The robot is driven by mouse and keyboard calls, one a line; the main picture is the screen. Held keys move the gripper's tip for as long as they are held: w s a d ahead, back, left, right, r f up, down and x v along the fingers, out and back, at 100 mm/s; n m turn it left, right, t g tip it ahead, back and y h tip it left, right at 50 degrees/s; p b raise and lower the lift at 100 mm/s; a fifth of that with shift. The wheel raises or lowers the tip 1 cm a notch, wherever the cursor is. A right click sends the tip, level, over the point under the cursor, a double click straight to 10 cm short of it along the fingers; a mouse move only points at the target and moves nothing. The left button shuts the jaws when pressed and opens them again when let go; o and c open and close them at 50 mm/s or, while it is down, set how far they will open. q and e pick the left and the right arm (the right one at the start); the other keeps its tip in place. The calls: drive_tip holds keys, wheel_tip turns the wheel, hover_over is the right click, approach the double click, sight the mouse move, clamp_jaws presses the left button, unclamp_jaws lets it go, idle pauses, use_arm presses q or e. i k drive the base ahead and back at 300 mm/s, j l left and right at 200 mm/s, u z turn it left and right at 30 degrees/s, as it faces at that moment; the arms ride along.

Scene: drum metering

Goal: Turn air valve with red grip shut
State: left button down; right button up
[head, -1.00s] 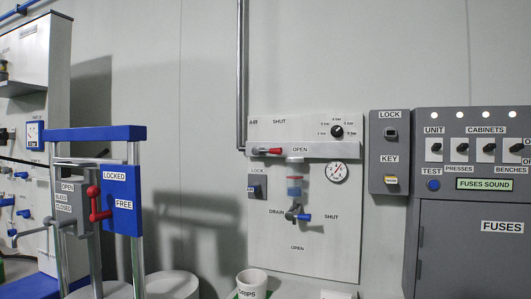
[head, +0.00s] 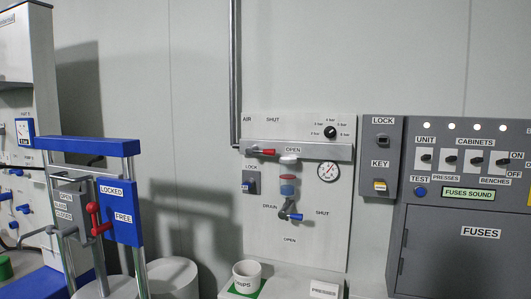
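The air valve with the red grip (head: 264,152) is on the grey bar at the top of the white air panel (head: 330,230). The lever's pivot is too small to make out. Neither of my grippers shows in the head view.
Below the valve are a filter bowl (head: 287,187), a blue drain handle (head: 296,217) and a gauge (head: 328,172). A white DRIPS cup (head: 247,276) stands beneath. A blue-topped frame (head: 90,147) is left; a grey fuse cabinet (head: 470,240) is right.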

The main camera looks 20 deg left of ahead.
sight(251, 150)
drive_tip(key=i+j, duration=0.2)
drive_tip(key=i, duration=0.15)
drive_tip(key=i+j, duration=0.2)
drive_tip(key=i, duration=0.2)
drive_tip(key=i+j, duration=0.2)
drive_tip(key=i, duration=0.15)
drive_tip(key=u, duration=0.05)
